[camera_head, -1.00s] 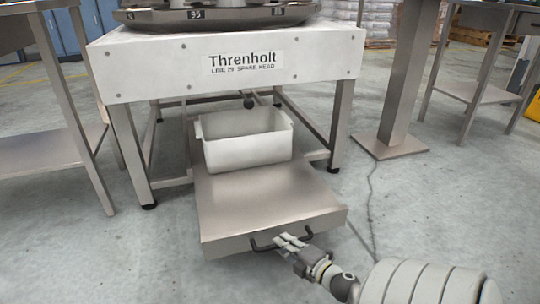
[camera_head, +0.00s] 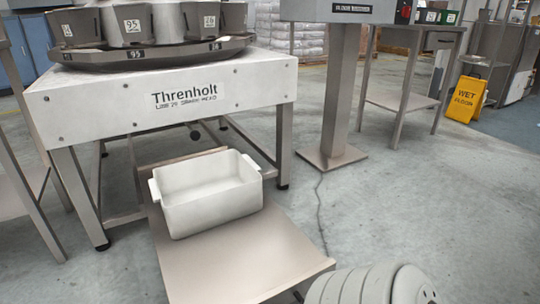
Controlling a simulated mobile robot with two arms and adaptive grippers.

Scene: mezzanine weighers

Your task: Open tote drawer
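The tote drawer (camera_head: 250,252) is a flat metal tray pulled well out from under the white Threnholt frame (camera_head: 170,95). A white open tote (camera_head: 213,210) with side lugs stands upright on it, in front of the frame, and looks empty. The drawer's front edge runs to the bottom of the picture, and its handle is mostly or wholly out of view. My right arm comes in at the bottom right, beside the drawer's front corner. My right gripper is below the picture edge, so its hold is hidden. My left gripper is not in view.
A metal pillar (camera_head: 343,100) on a floor plate stands right of the frame, with a cable (camera_head: 321,215) on the floor. A steel bench (camera_head: 400,105) and a yellow wet-floor sign (camera_head: 466,98) stand farther back. The floor at right is clear. Another metal table stands at left.

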